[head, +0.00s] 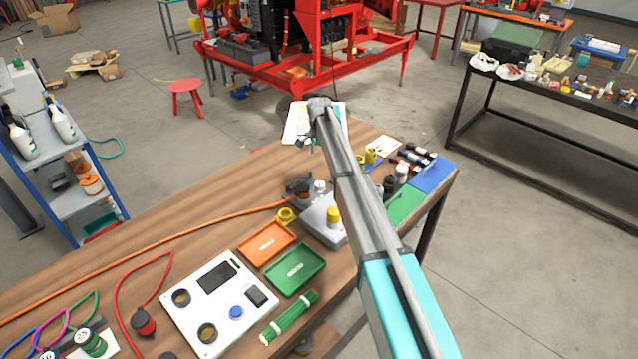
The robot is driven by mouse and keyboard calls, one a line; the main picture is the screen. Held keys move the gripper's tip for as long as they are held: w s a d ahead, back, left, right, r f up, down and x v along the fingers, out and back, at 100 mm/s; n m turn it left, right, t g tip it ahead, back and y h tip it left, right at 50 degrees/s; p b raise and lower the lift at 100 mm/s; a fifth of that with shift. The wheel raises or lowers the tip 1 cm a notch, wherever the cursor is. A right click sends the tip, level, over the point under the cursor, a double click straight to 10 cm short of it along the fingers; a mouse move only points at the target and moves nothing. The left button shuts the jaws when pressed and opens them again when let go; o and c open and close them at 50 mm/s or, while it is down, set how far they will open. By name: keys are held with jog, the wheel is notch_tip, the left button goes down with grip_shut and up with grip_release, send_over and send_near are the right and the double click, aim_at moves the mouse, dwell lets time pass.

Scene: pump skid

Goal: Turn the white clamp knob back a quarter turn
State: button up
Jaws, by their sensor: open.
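A small white knob (319,186) stands on a grey box-shaped fixture (318,222) near the right part of the wooden bench; I take it for the clamp knob. Its turn angle is too small to read. My arm reaches up from the lower right and passes in front of the fixture's right side. My gripper (319,104) is at the far end of the arm, beyond the knob and apart from it. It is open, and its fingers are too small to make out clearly. I see nothing held in it.
A dark handle (298,186) and a yellow knob (333,214) are close to the white knob. Orange (266,244) and green (295,270) trays and a white panel (214,303) lie nearer. An orange hose (160,240) crosses the bench. A red frame (300,62) stands behind.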

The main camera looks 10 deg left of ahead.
aim_at(320, 183)
jog(key=shift+f, duration=0.2)
dwell(0.3)
notch_tip(320, 183, down, 13)
jog(key=b, duration=1.3)
jog(key=shift+f+b, duration=0.2)
jog(key=shift+b, duration=0.2)
jog(key=c, duration=1.1)
jog(key=shift+c, duration=0.2)
